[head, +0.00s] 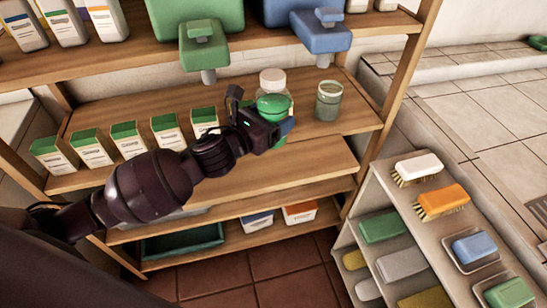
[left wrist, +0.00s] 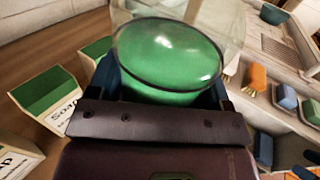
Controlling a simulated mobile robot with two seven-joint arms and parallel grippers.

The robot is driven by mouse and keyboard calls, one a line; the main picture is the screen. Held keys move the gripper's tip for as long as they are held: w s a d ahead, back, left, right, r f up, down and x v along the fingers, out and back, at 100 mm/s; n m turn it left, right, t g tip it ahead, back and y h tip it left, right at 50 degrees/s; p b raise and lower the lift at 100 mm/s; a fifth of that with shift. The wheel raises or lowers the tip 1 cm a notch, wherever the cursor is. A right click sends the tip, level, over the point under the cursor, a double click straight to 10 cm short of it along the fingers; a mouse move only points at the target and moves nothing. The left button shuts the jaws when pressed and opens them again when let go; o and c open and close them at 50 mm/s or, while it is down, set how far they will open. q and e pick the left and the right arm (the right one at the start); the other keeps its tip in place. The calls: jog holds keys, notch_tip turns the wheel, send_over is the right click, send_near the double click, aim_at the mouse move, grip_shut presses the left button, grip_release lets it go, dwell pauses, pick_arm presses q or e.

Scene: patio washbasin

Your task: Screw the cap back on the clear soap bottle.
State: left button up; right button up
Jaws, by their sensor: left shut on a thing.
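The clear soap bottle with green liquid (head: 273,103) stands at the front of the middle shelf board. My left gripper (head: 284,127) is shut on its lower body, and the jaws hide part of it. In the left wrist view the bottle (left wrist: 165,55) fills the space between the jaws, its liquid surface showing as a green ellipse; its top is out of frame. A white cap (head: 272,77) shows at the bottle's top in the head view. I cannot tell whether it is seated, loose or just behind. My right gripper is not in view.
A clear jar with dull green contents (head: 328,101) stands just right of the bottle. Green-topped cartons (head: 129,138) line the board to the left. Green (head: 208,62) and blue (head: 321,33) dispensers hang above. A rack of brushes and soaps (head: 388,205) stands at lower right.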

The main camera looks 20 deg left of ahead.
pick_arm(q)
notch_tip(320, 180, down, 5)
jog(key=shift+r+b, duration=0.1)
jog(key=shift+b, duration=0.55)
jog(key=shift+f, duration=0.8)
notch_tip(320, 180, down, 2)
jog(key=shift+f+b, duration=0.2)
jog(key=shift+b, duration=0.4)
jog(key=shift+f, duration=0.35)
jog(key=shift+r, duration=0.1)
jog(key=o, duration=1.6)
jog(key=shift+f, duration=0.2)
jog(key=shift+o, duration=0.6)
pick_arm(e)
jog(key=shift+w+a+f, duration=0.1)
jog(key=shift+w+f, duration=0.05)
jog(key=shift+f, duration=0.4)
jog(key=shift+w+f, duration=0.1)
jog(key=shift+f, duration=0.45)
